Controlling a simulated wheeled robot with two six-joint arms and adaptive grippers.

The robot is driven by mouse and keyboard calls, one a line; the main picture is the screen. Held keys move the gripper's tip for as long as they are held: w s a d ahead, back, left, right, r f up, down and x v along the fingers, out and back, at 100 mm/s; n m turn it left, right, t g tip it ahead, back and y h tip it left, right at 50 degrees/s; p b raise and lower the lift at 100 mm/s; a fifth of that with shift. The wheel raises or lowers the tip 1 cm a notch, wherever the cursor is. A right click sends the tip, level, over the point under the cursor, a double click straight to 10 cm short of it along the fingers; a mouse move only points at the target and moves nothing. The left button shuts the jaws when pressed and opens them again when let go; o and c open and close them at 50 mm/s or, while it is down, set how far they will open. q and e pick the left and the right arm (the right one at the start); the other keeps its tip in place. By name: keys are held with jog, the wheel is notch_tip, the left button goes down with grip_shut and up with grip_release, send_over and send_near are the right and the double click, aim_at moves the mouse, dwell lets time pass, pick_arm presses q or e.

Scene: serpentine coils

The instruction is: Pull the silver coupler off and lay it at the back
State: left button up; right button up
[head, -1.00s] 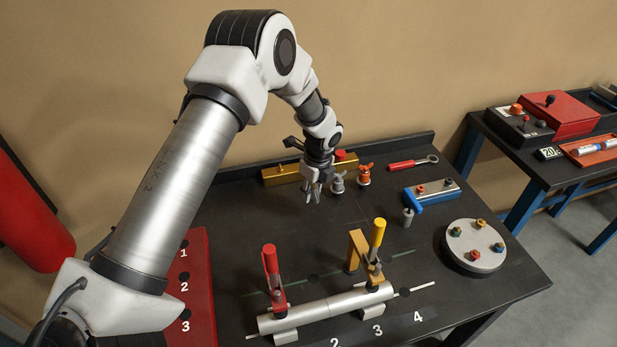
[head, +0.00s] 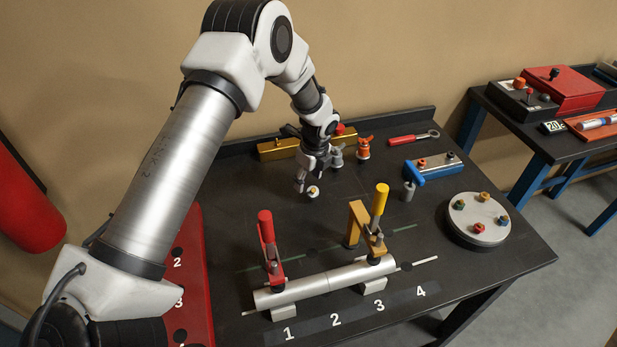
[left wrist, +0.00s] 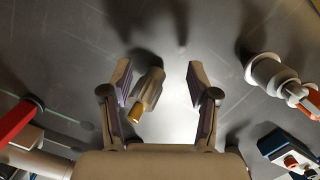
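The silver coupler (head: 313,191) shows in the head view as a small pale round end with an orange-brass centre, just below my left gripper (head: 305,184). In the left wrist view the coupler (left wrist: 151,86) is a grey cylinder lying over the dark tabletop, its brass tip toward the bottom of the picture. My left gripper (left wrist: 158,82) is open around it. The coupler sits nearer the left finger, with a clear gap to the right finger. I cannot tell whether it touches the left finger. My right gripper is not in view.
A grey fitting (head: 337,157) and an orange one (head: 363,149) stand close to the right of my gripper. A gold bar (head: 278,148) lies behind. A clamped silver tube (head: 325,283) lies in front. The middle of the table is clear.

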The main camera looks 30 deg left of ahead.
pick_arm(q)
notch_tip(320, 180, up, 12)
jog(key=d, duration=0.1)
jog(key=shift+s+d, duration=0.15)
jog(key=shift+d, duration=0.25)
